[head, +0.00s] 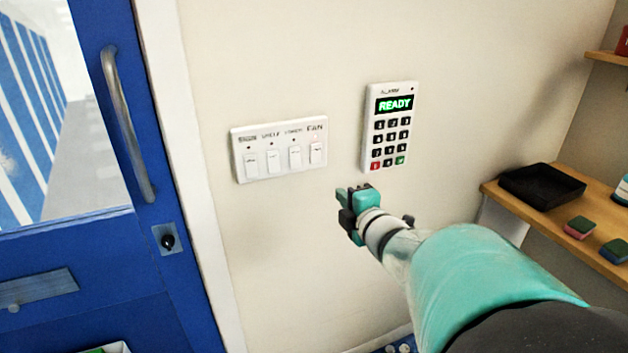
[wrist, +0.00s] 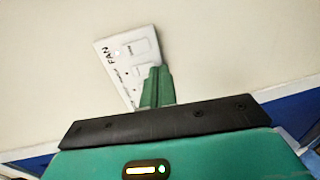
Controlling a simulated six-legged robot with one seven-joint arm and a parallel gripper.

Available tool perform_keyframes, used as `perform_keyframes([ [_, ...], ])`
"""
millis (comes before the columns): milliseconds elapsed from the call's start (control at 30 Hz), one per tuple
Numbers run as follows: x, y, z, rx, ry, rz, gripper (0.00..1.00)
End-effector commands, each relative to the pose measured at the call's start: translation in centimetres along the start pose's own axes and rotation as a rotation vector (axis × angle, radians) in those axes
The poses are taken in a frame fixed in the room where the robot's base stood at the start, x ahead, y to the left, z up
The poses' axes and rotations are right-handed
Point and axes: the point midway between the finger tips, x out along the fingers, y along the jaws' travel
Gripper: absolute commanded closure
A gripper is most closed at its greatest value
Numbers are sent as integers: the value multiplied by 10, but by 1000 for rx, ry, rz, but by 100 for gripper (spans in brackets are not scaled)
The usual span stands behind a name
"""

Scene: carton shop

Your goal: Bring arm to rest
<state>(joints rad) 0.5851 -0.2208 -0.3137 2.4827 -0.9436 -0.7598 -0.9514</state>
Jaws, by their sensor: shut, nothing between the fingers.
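My arm reaches in from the lower right of the head view, in teal and white. My gripper (head: 342,197) is shut and empty, held out in front of the wall below the switch panel and the keypad. In the wrist view the green fingers (wrist: 156,86) are together, with part of the switch panel (wrist: 127,62) behind them. The white switch panel (head: 280,150) has several rocker switches, the rightmost labelled FAN with a small reddish light above it. The alarm keypad (head: 390,127) to its right shows READY in green.
A blue door (head: 120,150) with a metal handle (head: 126,120) and a window stands at the left. At the right, a wooden shelf (head: 607,228) carries a black tray (head: 541,187) and two sponges (head: 580,227).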

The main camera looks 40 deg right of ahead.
Motion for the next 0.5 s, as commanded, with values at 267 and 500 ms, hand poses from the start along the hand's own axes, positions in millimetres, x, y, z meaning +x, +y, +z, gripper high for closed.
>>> perform_keyframes([
  [267,-17,-4,0,1,0,0,100],
  [500,-18,-4,0,1,0,0,100],
])
